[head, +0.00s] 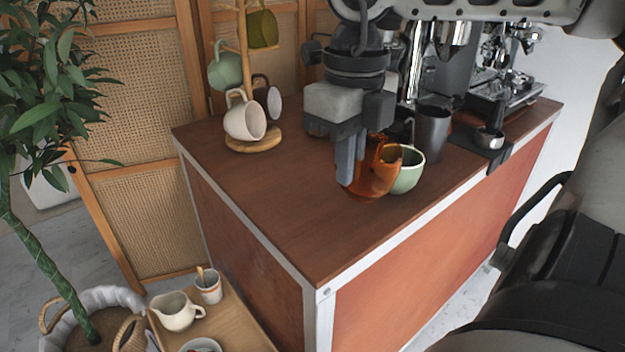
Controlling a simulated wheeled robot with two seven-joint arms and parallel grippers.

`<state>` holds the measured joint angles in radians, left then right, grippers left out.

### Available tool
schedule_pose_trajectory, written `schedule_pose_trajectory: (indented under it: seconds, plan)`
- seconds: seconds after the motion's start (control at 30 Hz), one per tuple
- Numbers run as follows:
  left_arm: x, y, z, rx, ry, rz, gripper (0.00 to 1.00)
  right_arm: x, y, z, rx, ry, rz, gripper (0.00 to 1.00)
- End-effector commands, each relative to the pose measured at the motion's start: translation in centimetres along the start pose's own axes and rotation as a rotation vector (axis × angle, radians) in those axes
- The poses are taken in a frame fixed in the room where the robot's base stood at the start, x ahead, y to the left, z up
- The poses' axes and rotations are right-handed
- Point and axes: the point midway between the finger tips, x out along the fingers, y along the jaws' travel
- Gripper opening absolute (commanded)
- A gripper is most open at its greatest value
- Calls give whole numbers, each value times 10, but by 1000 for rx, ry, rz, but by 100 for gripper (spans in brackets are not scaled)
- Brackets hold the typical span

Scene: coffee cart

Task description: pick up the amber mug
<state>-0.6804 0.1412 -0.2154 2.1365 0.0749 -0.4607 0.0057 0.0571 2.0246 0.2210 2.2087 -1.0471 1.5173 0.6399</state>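The amber mug (376,182) is a see-through orange-brown mug near the front edge of the brown cart top, its handle at its upper right. My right gripper (356,168) points down at the mug from above. One finger overlaps the mug's left side, and the other is mostly hidden behind or in the mug. The fingers stand apart, but I cannot tell whether they press on the mug or whether it is lifted. My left gripper is not in view.
A pale green cup (409,172) stands close behind the amber mug, to its right. A dark grey metal cup (431,134) and a portafilter (489,138) are farther right. A wooden mug tree (255,140) with several mugs stands at the back left. The cart top's front left is clear.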

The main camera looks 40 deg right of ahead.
Motion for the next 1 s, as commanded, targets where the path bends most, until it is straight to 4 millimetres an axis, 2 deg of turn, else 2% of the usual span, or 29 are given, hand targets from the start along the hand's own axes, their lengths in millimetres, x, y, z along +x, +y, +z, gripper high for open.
schedule_pose_trajectory:
  seconds: [0.2,0.5,1.0]
  plan:
    - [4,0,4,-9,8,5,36,-14,-14,-28,2,-10,1,0]
    - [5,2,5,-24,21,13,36,-25,-26,-52,1,-6,-1,0]
    - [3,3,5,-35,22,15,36,-29,-29,-59,1,-2,-1,0]
